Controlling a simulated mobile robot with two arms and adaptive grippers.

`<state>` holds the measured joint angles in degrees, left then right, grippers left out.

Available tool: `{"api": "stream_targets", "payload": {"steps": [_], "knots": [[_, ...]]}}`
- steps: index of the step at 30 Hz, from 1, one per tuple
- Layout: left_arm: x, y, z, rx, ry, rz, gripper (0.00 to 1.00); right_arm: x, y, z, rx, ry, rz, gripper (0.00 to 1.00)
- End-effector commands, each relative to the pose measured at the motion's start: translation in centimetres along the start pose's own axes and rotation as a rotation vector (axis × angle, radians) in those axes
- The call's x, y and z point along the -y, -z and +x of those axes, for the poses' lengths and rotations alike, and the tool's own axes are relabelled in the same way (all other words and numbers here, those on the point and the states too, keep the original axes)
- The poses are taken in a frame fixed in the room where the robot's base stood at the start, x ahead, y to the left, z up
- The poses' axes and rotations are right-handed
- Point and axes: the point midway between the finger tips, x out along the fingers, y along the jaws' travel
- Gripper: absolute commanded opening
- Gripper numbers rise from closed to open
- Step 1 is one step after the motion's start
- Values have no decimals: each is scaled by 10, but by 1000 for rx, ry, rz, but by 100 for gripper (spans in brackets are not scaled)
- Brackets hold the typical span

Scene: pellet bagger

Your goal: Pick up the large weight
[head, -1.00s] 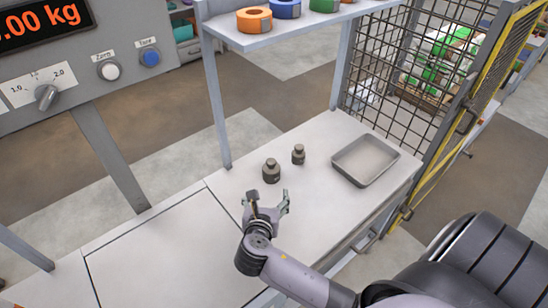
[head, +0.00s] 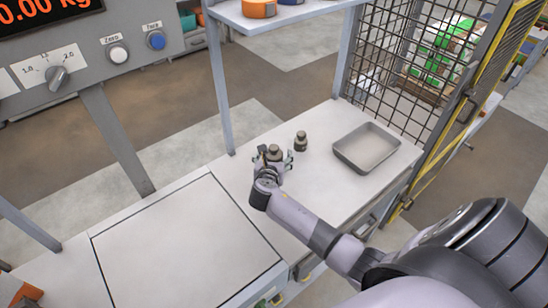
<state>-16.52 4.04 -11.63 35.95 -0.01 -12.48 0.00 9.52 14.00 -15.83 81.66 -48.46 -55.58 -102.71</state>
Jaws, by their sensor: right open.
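The large weight (head: 274,152), a dark grey-brown knobbed cylinder, stands upright on the white bench. My right gripper (head: 274,160) is open, with its fingers on either side of the large weight. I cannot tell whether the fingers touch it. The lower part of the weight is hidden by the gripper. The smaller weight (head: 301,141) stands upright just to the right and slightly behind, apart from the gripper. My left gripper is not in view.
A shallow grey tray (head: 366,166) lies on the bench to the right. A shelf post (head: 219,90) rises behind left of the weights. A wire mesh guard (head: 405,70) closes the right end. A flat plate (head: 185,250) lies at left, below the control panel (head: 110,55).

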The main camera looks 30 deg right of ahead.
Motion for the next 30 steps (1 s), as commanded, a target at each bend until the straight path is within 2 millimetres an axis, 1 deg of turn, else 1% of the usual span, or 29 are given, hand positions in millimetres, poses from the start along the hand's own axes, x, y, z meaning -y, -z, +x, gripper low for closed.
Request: {"api": "stream_targets", "payload": {"steps": [1,5,8,13,30], "knots": [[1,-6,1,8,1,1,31,0,0,8,-1,1,0,73],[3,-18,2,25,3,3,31,0,1,20,-1,0,0,73],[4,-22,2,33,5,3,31,0,0,23,-1,-1,0,73],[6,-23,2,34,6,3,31,0,0,22,-1,-1,0,72],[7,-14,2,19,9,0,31,0,0,22,-1,-1,0,34]]}}
